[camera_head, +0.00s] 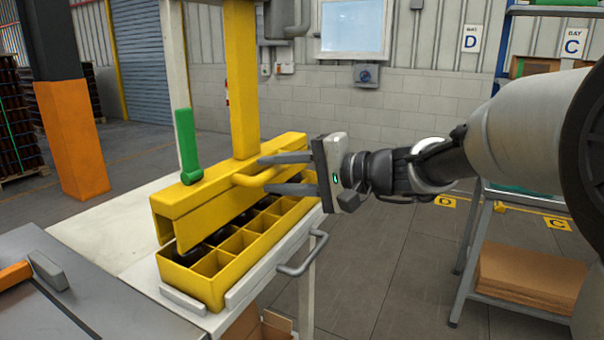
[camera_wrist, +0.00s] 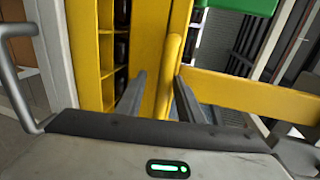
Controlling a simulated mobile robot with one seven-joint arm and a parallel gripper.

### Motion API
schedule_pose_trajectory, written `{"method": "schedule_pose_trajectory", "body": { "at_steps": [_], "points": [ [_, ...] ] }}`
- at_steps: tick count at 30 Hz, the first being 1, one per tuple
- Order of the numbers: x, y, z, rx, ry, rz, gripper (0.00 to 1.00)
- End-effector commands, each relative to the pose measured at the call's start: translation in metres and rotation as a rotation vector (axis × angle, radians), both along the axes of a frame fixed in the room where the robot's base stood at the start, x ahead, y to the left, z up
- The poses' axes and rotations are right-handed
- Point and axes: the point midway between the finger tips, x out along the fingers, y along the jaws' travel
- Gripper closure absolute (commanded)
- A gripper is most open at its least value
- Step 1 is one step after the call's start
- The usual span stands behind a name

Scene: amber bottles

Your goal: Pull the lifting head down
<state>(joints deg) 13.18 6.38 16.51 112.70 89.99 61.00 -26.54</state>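The lifting head (camera_head: 205,190) is a long yellow beam at the foot of a yellow column (camera_head: 242,90). It sits low over the back row of a yellow divided crate (camera_head: 190,284); I cannot tell whether they touch. A yellow bar handle (camera_head: 247,181) sticks out from its front. My gripper (camera_head: 265,174) is open, with one finger above the handle and one below. In the wrist view, the handle (camera_wrist: 171,70) runs between my two fingers (camera_wrist: 158,92), with a gap on the left finger's side. Dark shapes show in some crate compartments; several front ones look empty.
A green lever (camera_head: 187,147) stands upright by the beam's left part. The crate rests on a white cart (camera_head: 110,225) with a grey push handle (camera_head: 303,256). A grey-topped bench (camera_head: 90,310) is at the front left. A shelf rack stands at the right; the floor between is clear.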

Motion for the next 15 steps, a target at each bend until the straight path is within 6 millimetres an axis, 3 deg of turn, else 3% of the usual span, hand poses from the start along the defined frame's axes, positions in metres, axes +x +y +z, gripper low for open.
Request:
{"method": "schedule_pose_trajectory", "body": {
  "at_steps": [5,15],
  "points": [
    [-0.009,-0.025,0.008,0.0,-0.002,-0.006,0.66],
    [-0.04,-0.101,0.024,-0.001,0.0,-0.007,0.66]
  ]
}}
